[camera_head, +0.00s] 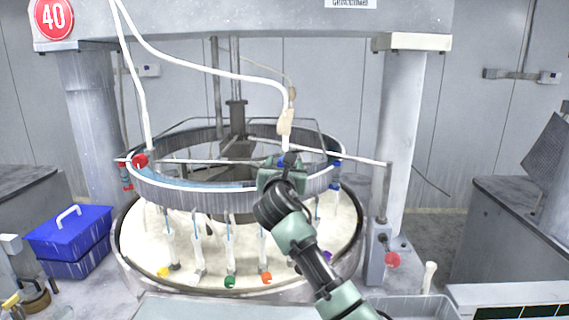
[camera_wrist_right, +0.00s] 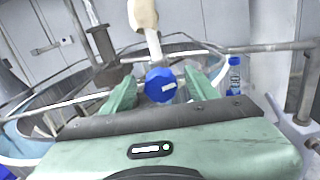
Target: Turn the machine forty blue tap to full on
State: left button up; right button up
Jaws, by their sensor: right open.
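The blue tap (camera_wrist_right: 160,86) has a round blue knob with a pale mark on it. In the right wrist view it sits between the two green fingers of my right gripper (camera_wrist_right: 161,92), below a white hose end with a tan fitting (camera_wrist_right: 143,14). The fingers are open on either side of it, and I cannot tell whether either touches it. In the head view my right gripper (camera_head: 284,168) is at the machine's raised ring and hides most of the tap. The red number 40 sign (camera_head: 53,16) is at upper left. My left gripper is not in view.
The ring (camera_head: 190,198) stands above a pale round platen (camera_head: 140,238) with several coloured-capped bottles below it. A horizontal bar (camera_head: 355,160) runs to the right post. A blue box (camera_head: 68,232) is at left.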

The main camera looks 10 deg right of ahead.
jog(key=c, duration=0.6)
grip_shut()
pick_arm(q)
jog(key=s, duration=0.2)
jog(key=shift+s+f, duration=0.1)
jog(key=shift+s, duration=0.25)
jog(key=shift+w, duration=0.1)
